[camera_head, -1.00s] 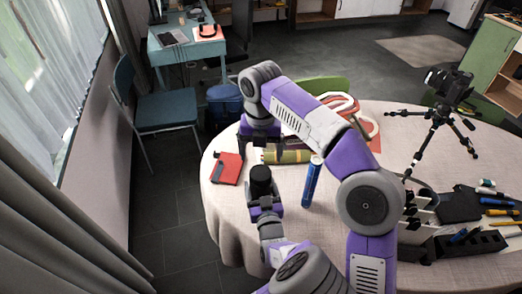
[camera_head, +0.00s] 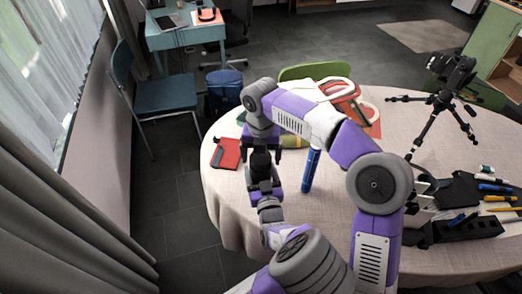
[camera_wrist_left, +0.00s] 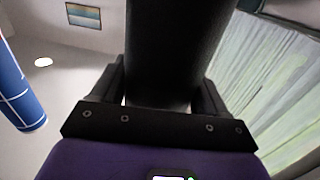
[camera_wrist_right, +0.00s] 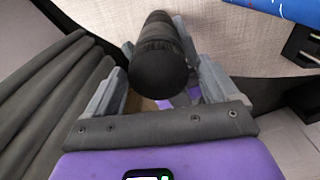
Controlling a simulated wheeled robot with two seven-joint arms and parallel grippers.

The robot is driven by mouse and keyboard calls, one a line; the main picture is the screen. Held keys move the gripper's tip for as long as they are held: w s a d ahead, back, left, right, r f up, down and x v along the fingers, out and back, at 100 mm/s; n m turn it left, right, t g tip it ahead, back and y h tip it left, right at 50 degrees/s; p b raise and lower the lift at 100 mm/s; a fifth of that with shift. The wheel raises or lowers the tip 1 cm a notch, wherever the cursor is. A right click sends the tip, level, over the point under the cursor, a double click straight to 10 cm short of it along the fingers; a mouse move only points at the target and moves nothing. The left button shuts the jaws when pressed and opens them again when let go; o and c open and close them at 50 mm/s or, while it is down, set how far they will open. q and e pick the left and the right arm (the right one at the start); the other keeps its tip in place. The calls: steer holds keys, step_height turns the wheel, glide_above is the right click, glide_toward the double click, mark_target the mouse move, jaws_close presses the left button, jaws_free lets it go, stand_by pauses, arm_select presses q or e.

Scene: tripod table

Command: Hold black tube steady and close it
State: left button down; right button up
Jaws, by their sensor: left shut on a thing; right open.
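The black tube (camera_wrist_right: 158,68) is held upright by my left gripper (camera_wrist_left: 165,100), whose fingers are shut on its sides. In the head view my left gripper (camera_head: 269,190) is low near the table's front left, and the tube is largely hidden there by my right gripper (camera_head: 262,158). My right gripper is open, pointing down from above, right over the tube. In the right wrist view the tube's dark round end shows between the two spread fingers of my right gripper (camera_wrist_right: 155,80). I cannot tell whether the fingers touch it, nor make out a separate cap.
A blue cylinder (camera_head: 311,170) stands close to the right of the grippers. A red book (camera_head: 227,153) lies to the left, and a greenish roll (camera_head: 294,142) lies behind. A camera tripod (camera_head: 437,122) and a black organizer (camera_head: 468,228) occupy the table's right side.

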steer(key=c, duration=1.1)
steer(key=m, duration=1.6)
steer(key=shift+f, duration=0.1)
steer(key=o, duration=1.2)
